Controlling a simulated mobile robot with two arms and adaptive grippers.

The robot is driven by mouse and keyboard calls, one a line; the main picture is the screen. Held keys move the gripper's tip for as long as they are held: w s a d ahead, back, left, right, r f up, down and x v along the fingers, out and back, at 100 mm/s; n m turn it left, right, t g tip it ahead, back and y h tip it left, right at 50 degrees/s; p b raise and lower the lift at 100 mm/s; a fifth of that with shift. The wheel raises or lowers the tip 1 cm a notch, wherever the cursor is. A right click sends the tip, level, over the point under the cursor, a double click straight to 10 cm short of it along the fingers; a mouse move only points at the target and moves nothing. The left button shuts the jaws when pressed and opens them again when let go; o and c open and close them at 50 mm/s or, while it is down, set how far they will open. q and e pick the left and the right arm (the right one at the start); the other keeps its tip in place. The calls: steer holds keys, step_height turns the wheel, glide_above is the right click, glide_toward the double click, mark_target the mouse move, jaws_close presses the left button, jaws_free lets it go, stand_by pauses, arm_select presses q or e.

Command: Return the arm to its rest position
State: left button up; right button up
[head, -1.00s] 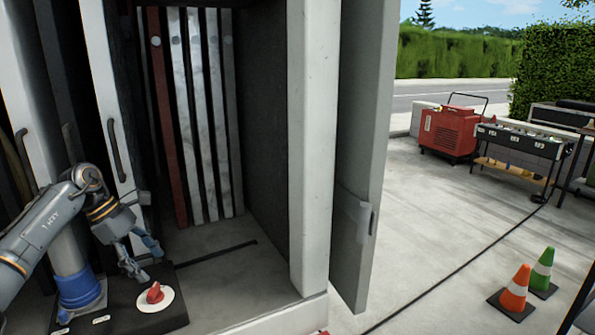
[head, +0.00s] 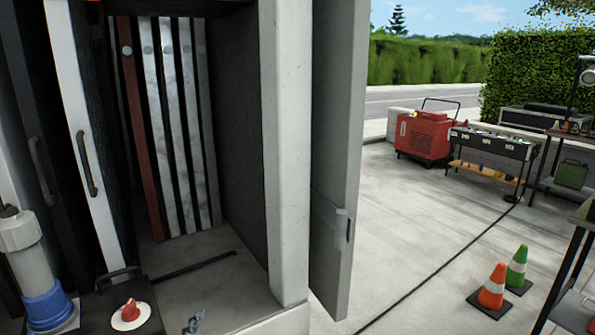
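In the head view, only a small grey-blue gripper tip (head: 194,322) shows at the bottom edge, just right of the red rotary knob (head: 129,309). It looks like part of my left gripper, but the arm behind it is out of frame. Its opening cannot be made out, and nothing is seen held in it. The knob sits on a white disc on a dark box, and the tip is apart from it. My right gripper is not in view.
The truck compartment's white post (head: 287,150) and open door (head: 338,180) stand right of the tip. A grey cylinder with a blue base (head: 47,305) is at left. Orange (head: 492,287) and green (head: 517,266) cones stand outside.

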arm_select(q)
steer(key=s+a+f+n+g, duration=0.1)
steer(key=s+f+n+g, duration=0.35)
steer(key=s, duration=0.55)
steer(key=s+f+n+g, duration=0.3)
steer(key=s+f+g, duration=0.15)
steer(key=s, duration=0.55)
steer(key=s+a+f+n+g, duration=0.1)
steer(key=s+f+n+g, duration=0.35)
steer(key=s, duration=0.55)
step_height(320, 180, down, 26)
steer(key=s, duration=0.1)
steer(key=s+a+f+g, duration=0.2)
steer(key=s+f, duration=1.4)
steer(key=s, duration=0.1)
steer(key=shift+a+f+m+y, duration=0.3)
steer(key=shift+f+m, duration=0.1)
